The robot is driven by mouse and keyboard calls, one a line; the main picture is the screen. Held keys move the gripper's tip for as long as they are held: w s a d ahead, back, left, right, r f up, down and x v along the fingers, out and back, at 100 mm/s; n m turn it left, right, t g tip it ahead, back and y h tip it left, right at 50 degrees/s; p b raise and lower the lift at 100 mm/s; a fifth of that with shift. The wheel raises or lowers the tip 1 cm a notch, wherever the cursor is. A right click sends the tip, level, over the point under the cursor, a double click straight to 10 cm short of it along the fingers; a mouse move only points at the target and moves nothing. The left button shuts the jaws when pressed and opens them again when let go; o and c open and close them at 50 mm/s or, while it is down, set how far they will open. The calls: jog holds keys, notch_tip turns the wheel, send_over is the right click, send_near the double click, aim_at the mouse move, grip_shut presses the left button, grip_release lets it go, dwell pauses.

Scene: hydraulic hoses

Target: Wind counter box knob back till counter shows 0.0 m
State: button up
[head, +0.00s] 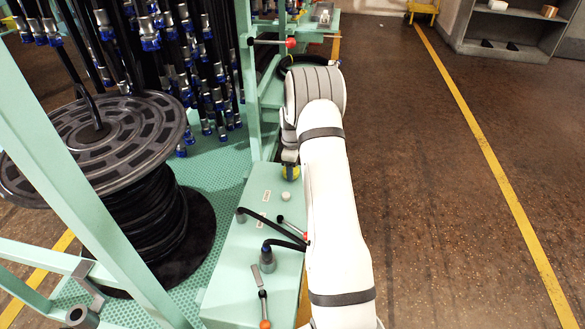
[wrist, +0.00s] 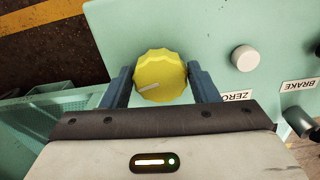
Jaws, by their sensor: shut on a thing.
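The yellow scalloped knob (wrist: 160,72) sits on the green panel in the wrist view, with a pale pointer mark on its face slanting toward the lower left. My gripper (wrist: 162,80) has a blue finger on each side of the knob and is shut on it. The counter's reading is not visible in either view.
A white round button (wrist: 245,58) stands right of the knob, near the labels ZERO (wrist: 236,96) and BRAKE (wrist: 299,86). Levers with red (head: 292,232) and orange (head: 264,324) ends stand on the box. A hose reel (head: 150,215) is at left. The floor at right is clear.

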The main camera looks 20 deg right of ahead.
jog(key=shift+w+a+r+m+p, duration=0.1)
jog(key=shift+m+p, duration=0.5)
jog(key=shift+m, duration=0.75)
jog(key=shift+r+m+p, duration=0.1)
jog(key=shift+m+p, duration=0.5)
jog(key=shift+m, duration=0.75)
dwell(2.0)
jog(key=shift+f+m+p, duration=0.1)
jog(key=shift+m+p, duration=0.75)
jog(key=shift+m, duration=1.95)
dwell(0.5)
